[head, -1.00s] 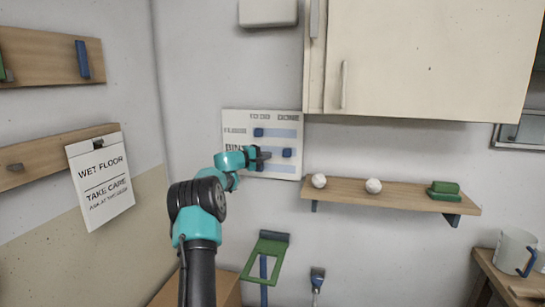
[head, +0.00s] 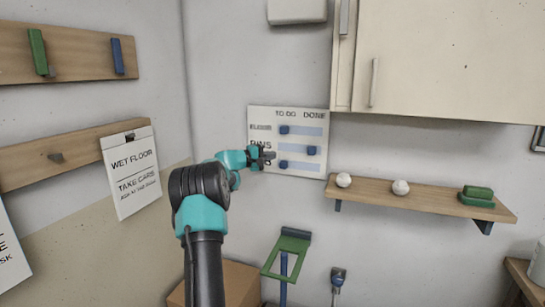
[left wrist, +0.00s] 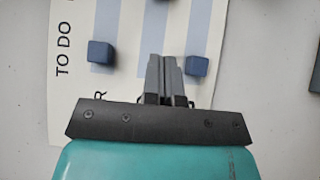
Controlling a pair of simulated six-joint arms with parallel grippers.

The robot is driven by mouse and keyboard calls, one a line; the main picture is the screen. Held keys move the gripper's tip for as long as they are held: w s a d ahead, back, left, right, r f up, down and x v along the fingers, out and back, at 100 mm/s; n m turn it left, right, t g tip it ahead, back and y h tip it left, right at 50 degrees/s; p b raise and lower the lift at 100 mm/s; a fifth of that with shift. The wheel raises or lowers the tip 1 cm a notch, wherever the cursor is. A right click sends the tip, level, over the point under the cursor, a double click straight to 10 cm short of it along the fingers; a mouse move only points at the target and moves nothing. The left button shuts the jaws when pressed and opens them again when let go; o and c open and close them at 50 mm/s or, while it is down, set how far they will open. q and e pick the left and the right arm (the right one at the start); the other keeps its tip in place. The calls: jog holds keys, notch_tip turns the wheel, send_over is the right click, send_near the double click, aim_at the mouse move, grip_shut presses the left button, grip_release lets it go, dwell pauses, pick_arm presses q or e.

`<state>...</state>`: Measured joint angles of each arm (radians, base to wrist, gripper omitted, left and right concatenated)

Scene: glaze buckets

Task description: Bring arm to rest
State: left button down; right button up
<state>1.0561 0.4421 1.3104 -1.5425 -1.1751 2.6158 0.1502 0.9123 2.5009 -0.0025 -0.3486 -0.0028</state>
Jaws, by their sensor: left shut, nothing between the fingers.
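My left gripper (head: 270,156) is shut and empty, in front of the lower left part of a white wall board (head: 262,112). The board is marked TO DO and DONE and has blue slider tracks. The top knob (head: 284,129) is at the left, the BINS knob (head: 311,150) at the right, and the bottom knob (head: 284,164) at the left. In the left wrist view the shut fingers (left wrist: 164,72) point at the board between two blue knobs. The gripper and arm hide part of the lower row labels. My right gripper is not in view.
Signs and peg rails (head: 75,155) line the left wall. A green-framed tool (head: 287,257) and a brush (head: 338,280) hang below.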

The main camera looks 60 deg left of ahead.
pick_arm(q)
jog(key=w+d+f+y, duration=0.1)
jog(key=w+d+f, duration=0.5)
jog(key=f, duration=0.4)
jog(key=w+d+f+y, duration=0.1)
jog(key=w+d+f, duration=0.55)
jog(key=f, duration=0.35)
jog(key=w+d+f+m+g+h, duration=0.1)
jog(key=w+d+f+m+g, duration=0.2)
jog(key=d+f, duration=1.45)
jog(key=s+d+f+m+g+h, duration=0.1)
jog(key=s+d+f+m+g, duration=0.1)
jog(key=s+d+f, duration=0.3)
jog(key=s+d+f+m+g, duration=0.1)
jog(key=d+f+g, duration=0.2)
jog(key=d, duration=0.4)
jog(key=s+d+f+m+g+h, duration=0.1)
jog(key=s+d+f+m+g, duration=0.1)
jog(key=s+d+f, duration=0.3)
jog(key=s+d+f+m+g, duration=0.2)
jog(key=s+d+m+g, duration=0.1)
jog(key=s+d, duration=0.4)
jog(key=s+d+f+m+g, duration=0.2)
jog(key=s+d, duration=0.6)
jog(key=s, duration=0.4)
jog(key=shift+d+f+m+g+h, duration=0.3)
jog(key=shift+m+g+h, duration=0.1)
jog(key=shift+m+g, duration=0.55)
